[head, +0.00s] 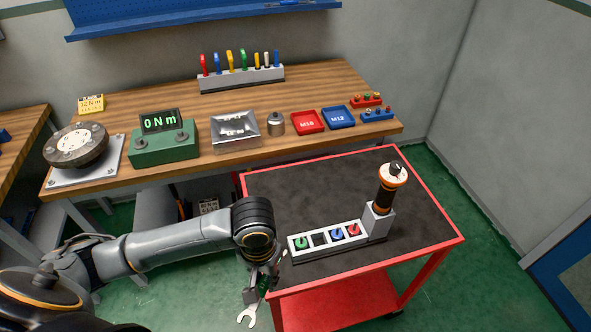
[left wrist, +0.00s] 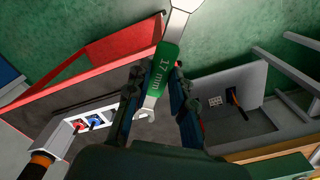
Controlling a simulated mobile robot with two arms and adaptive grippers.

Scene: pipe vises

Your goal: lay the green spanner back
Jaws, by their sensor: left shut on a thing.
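The green spanner is in my left gripper (head: 264,278), which is shut on its green grip. The spanner's pale open end (head: 247,316) hangs down in front of the red cart's left front corner. In the left wrist view the green spanner (left wrist: 163,67) reads 17 mm and lies between the two fingers (left wrist: 158,88). My right gripper is not in view.
The red cart (head: 430,228) has a dark top bearing a white block (head: 320,240) with green, blue and red round pieces and a dark square. An orange-black tool (head: 384,198) stands beside it. The wooden bench (head: 310,84) behind holds a rack (head: 241,77) of coloured handles.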

